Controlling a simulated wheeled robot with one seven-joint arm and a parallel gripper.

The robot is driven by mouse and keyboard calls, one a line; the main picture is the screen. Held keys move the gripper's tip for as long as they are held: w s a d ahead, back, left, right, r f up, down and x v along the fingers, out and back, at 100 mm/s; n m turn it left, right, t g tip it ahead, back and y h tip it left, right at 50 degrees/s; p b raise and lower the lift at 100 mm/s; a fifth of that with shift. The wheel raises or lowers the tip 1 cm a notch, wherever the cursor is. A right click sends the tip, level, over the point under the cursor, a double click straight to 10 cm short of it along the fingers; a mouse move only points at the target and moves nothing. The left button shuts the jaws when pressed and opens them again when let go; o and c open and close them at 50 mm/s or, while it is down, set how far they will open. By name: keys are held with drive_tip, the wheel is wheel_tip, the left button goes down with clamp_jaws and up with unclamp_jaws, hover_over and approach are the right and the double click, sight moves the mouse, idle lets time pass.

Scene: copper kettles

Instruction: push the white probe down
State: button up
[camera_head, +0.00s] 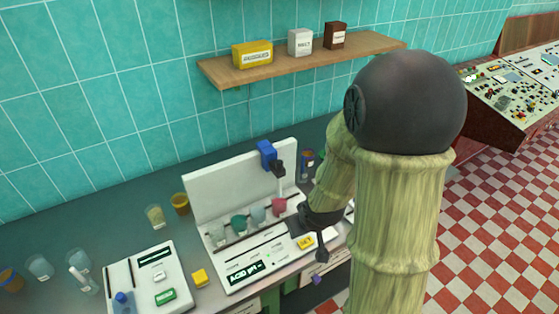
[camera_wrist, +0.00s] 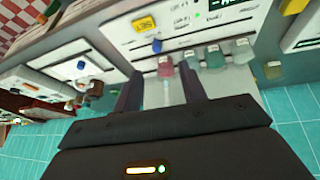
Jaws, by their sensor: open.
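The white probe (camera_head: 282,186) hangs upright under a black clamp on a blue holder (camera_head: 267,154), at the back panel of the white pH station (camera_head: 213,191). Its tip is above or at the pink cup (camera_head: 279,206), the rightmost in a row of cups. My gripper (camera_head: 307,238) is open, in front and right of the probe, low over the station. In the wrist view my gripper (camera_wrist: 161,76) has its fingers apart, with the pink cup (camera_wrist: 165,67) beyond them. A pale strip shows between the fingers; I cannot tell if it is the probe.
Clear and green cups (camera_head: 239,223) stand left of the pink one. A yellow button (camera_head: 306,243) is on the station front. A second white panel (camera_head: 140,262), a yellow cube (camera_head: 200,277) and loose beakers (camera_head: 154,216) lie left. A wooden shelf (camera_head: 300,60) is above.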

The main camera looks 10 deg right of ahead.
drive_tip(key=w+f+n+t+y+p, duration=0.3)
drive_tip(key=w+t+p, duration=0.1)
drive_tip(key=w, duration=0.2)
drive_tip(key=r+m+t+p, duration=0.1)
drive_tip(key=t, duration=0.1)
drive_tip(key=r+m+t+p, duration=0.1)
drive_tip(key=r+t+p, duration=0.1)
drive_tip(key=t, duration=0.1)
drive_tip(key=s+d+r+m+t+p, duration=0.1)
drive_tip(key=r+t, duration=0.1)
drive_tip(key=t, duration=0.1)
drive_tip(key=shift+m+p, duration=0.3)
drive_tip(key=shift+p, duration=0.05)
drive_tip(key=w+a+b, duration=0.1)
drive_tip(key=w+b, duration=0.7)
drive_tip(key=b, duration=0.7)
drive_tip(key=shift+w+a+f, duration=0.15)
drive_tip(key=shift+w+a, duration=0.05)
drive_tip(key=shift+a, duration=0.05)
